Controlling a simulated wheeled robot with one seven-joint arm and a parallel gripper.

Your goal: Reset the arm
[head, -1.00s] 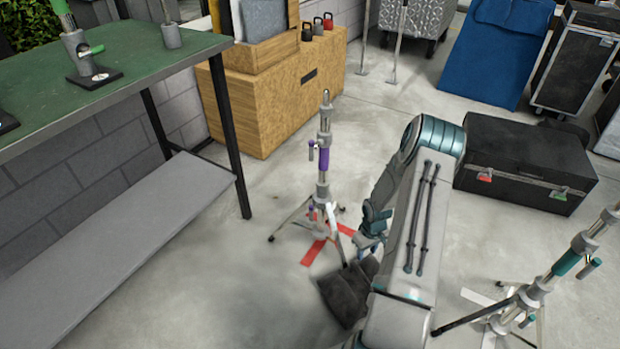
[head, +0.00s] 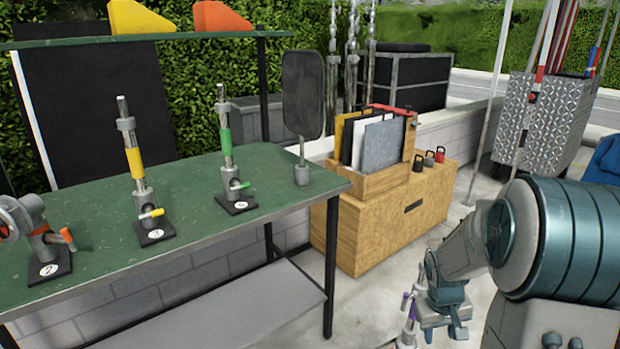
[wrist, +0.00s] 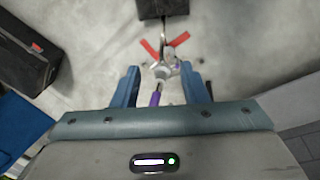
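My gripper (wrist: 157,88) is open in the wrist view, its two blue fingers wide apart. A stand with a purple section (wrist: 155,98) shows between the fingers, apart from both; how far below them it lies I cannot tell. Red tape marks (wrist: 151,47) lie on the floor by the stand's foot. In the head view my arm reaches in from the right, with the wrist low. The purple part of the stand (head: 408,306) shows just left of it, and its lower part is cut off by the frame.
A green-topped table (head: 200,255) at left carries several short stands on numbered bases and a dark round-cornered panel (head: 303,95). A wooden box (head: 375,232) with boards stands behind my arm. A black case (wrist: 22,50) is at the wrist view's upper left.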

